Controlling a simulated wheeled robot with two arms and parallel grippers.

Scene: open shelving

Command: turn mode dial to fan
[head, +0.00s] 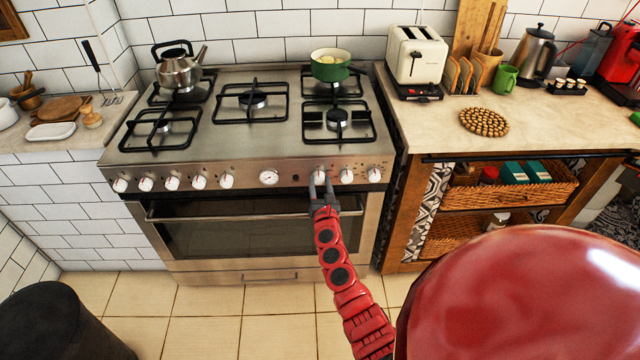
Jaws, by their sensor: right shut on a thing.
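The steel stove (248,142) stands in the middle, with a row of white dials along its front panel. My right gripper (319,184) is at the panel, right of the round gauge (268,177). It is shut on a white dial (319,175), which shows between its fingers. Two more white dials (346,176) sit just to the right. Several others (172,183) are to the left of the gauge. Their markings are too small to read, so I cannot tell which mode the held dial points to. My left gripper is not in view.
The oven handle (230,217) runs below the panel. A kettle (179,68) and a green pot (330,66) stand on the back burners. A toaster (416,56) is on the right counter. A dark round bin (58,325) stands at lower left.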

